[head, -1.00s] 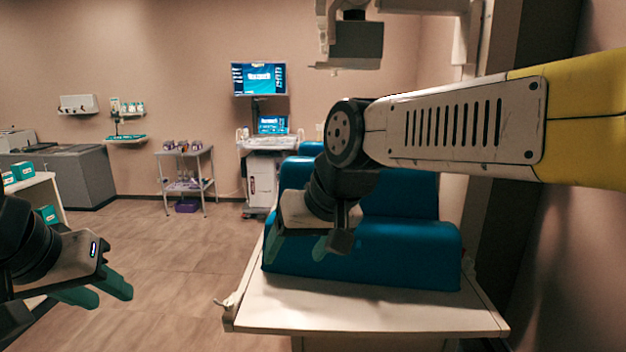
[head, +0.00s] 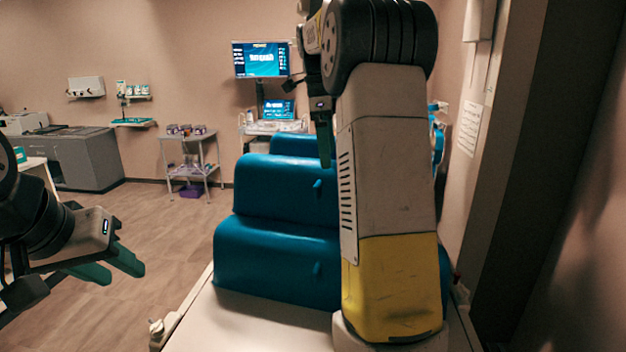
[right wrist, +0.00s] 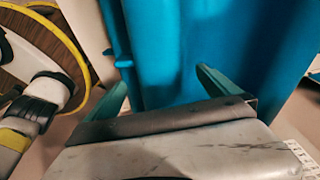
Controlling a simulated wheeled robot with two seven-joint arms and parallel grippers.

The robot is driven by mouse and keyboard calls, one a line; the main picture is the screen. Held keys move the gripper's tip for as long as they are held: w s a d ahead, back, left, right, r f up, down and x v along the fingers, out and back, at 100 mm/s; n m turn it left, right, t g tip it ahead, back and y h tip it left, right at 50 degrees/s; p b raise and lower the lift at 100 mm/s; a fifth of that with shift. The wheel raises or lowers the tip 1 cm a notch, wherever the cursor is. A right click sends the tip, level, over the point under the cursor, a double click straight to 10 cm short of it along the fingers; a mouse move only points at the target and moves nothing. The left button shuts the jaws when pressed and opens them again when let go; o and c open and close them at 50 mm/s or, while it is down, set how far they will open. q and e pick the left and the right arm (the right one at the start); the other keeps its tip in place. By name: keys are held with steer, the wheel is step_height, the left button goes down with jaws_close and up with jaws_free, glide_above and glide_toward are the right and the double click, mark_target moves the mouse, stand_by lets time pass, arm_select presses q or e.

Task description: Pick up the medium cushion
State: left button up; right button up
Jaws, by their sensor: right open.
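Several blue cushions stand in a row on a pale table (head: 245,322). The nearest and widest cushion (head: 272,268) is at the front. A second one, which looks like the medium cushion (head: 275,190), is behind it, and a further cushion (head: 292,145) is at the back. My right gripper (head: 326,150) points down above the row, partly hidden by my arm. In the right wrist view its open fingers (right wrist: 165,90) face a blue cushion surface (right wrist: 175,45); I cannot tell whether they touch it. My left gripper (head: 108,267) is open and empty at the left, away from the cushions.
A cart with screens (head: 265,120) stands behind the cushions. A small trolley (head: 190,160) and grey cabinet (head: 85,160) are at the back left. A dark pillar (head: 515,170) and wall bound the right. The floor (head: 140,230) at left is clear.

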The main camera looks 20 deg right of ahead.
mark_target(330, 175)
steer(key=f, duration=0.7)
steer(key=shift+s+d, duration=0.15)
steer(key=shift+d, duration=0.25)
steer(key=c, duration=1.8)
steer(key=shift+r, duration=0.1)
